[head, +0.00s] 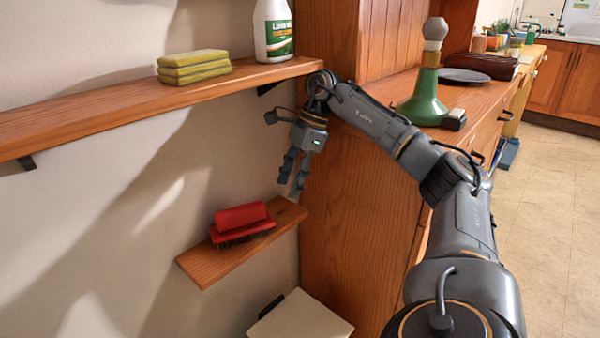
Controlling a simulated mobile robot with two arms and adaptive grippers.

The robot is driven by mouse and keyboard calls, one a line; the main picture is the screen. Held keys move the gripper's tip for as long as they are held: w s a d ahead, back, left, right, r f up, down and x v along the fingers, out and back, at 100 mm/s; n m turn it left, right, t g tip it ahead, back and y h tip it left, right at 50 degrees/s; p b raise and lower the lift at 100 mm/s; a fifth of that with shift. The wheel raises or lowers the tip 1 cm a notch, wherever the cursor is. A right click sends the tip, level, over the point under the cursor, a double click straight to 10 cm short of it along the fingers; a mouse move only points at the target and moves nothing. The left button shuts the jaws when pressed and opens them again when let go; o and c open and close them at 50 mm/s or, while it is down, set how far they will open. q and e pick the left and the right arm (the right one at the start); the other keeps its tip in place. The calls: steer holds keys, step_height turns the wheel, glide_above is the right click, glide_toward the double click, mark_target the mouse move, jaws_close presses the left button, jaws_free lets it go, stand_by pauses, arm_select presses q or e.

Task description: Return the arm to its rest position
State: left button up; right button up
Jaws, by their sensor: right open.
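My right arm (470,225) comes in from the lower right and reaches left past the front of the wooden cabinet. Its gripper (292,178) points down, open and empty. It hangs below the upper shelf and above the small lower shelf, apart from the red brush-like object there. My left gripper is not in view.
The upper shelf (100,106) holds stacked yellow-green sponges (194,67) and a white bottle (272,30). The lower shelf (203,266) holds a red object (241,220). A green lamp-like stand (424,95) and a dark plate (464,76) are on the cabinet.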

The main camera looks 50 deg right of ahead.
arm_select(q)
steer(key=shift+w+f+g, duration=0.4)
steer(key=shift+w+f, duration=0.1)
arm_select(e)
steer(key=shift+s+d, duration=0.2)
steer(key=shift+d, duration=0.2)
